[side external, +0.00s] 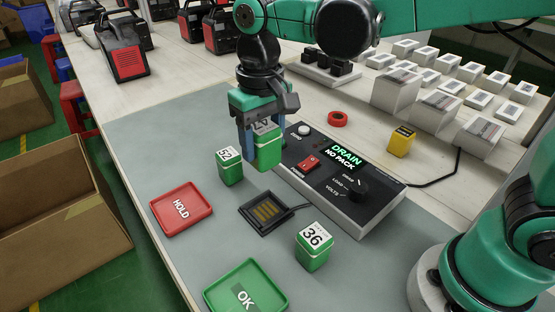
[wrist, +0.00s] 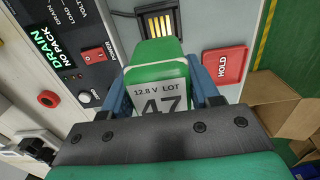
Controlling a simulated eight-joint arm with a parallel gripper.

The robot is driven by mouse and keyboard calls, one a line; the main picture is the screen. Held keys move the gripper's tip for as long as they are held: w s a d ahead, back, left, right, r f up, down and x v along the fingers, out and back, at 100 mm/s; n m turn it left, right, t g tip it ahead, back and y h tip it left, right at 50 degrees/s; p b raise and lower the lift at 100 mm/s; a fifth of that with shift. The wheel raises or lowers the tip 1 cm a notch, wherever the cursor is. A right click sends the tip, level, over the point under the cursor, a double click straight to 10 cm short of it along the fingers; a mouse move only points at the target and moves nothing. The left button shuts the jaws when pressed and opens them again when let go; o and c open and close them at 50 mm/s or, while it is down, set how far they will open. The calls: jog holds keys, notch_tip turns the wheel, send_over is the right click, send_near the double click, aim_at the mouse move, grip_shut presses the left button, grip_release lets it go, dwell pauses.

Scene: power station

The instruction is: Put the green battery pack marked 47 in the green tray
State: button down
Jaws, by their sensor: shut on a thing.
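My gripper (side external: 262,138) is shut on the green battery pack marked 47 (side external: 267,151). In the wrist view the pack (wrist: 157,72) sits upright between the blue fingers, with its white label "12.8 V LOT 47" facing the camera. The green tray marked OK (side external: 246,288) lies at the front of the mat, empty. The red tray marked HOLD (side external: 181,208) lies to the left, empty; it also shows in the wrist view (wrist: 224,66).
The tester (side external: 345,180) reads "DRAIN NO PACK". A black contact cradle (side external: 266,211) lies empty before it. Green packs 52 (side external: 229,167) and 36 (side external: 314,247) stand on the mat. A yellow block (side external: 401,141) and red tape roll (side external: 338,119) are behind the tester.

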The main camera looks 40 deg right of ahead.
aim_at(262, 126)
notch_tip(262, 126, up, 7)
jog(key=shift+r, duration=0.2)
jog(key=s+a, duration=1.1)
jog(key=a, duration=0.1)
jog(key=f, duration=1.5)
jog(key=shift+w, duration=0.2)
jog(key=shift+f, duration=2.15)
jog(key=shift+f, duration=0.15)
jog(key=shift+c, duration=1)
grip_release()
